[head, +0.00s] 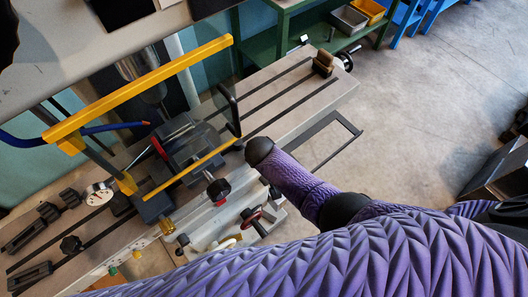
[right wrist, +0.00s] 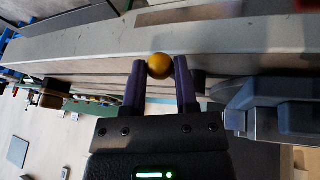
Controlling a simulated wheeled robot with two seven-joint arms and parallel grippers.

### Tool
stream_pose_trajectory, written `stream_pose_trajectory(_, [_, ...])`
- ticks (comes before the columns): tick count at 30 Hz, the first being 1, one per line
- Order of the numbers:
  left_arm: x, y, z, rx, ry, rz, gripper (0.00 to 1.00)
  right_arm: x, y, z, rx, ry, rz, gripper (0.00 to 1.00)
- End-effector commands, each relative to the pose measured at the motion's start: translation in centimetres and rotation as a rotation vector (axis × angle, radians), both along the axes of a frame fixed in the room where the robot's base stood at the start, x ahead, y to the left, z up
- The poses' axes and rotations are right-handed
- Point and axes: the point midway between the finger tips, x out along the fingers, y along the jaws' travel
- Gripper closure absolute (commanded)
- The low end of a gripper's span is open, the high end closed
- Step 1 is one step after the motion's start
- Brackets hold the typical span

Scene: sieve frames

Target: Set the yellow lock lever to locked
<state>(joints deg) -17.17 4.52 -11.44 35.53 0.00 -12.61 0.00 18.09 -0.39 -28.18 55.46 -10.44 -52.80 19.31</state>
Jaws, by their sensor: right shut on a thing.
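In the right wrist view my right gripper (right wrist: 159,72) is shut on a round yellow knob (right wrist: 159,66), the only part of the yellow lock lever I can make out. The knob sits between the fingertips, in front of the grey table's front side. The rest of the lever is hidden, so its setting cannot be told. In the head view my purple right arm crosses the lower part of the picture, and I cannot make out its fingers or the held knob. My left gripper is in neither view.
The long slotted machine table (head: 330,97) runs across the head view, with a dark vise (head: 190,150) and a yellow-barred guard (head: 150,85) over it. A dial gauge (head: 98,193) stands at the left. Handwheels sit along the front. Open floor (head: 420,130) lies to the right.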

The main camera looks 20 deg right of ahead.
Motion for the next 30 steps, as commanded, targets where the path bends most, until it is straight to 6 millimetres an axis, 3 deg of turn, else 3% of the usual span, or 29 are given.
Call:
stream_pose_trajectory(11, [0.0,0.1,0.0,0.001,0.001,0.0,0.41,0.0,0.2,0.0,0.003,0.001,-0.002,1.0])
stream_pose_trajectory(12, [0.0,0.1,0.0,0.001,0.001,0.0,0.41,0.0,0.2,0.0,0.003,0.001,-0.002,0.57])
stream_pose_trajectory(16, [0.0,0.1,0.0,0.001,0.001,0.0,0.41,0.0,0.1,0.0,0.003,0.001,-0.002,0.29])
stream_pose_trajectory(25, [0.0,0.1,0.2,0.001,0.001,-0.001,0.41,-0.1,0.1,0.2,0.002,0.001,-0.002,0.28])
stream_pose_trajectory(30, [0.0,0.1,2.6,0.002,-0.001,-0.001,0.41,-1.2,0.3,3.2,0.003,0.0,-0.002,0.28])
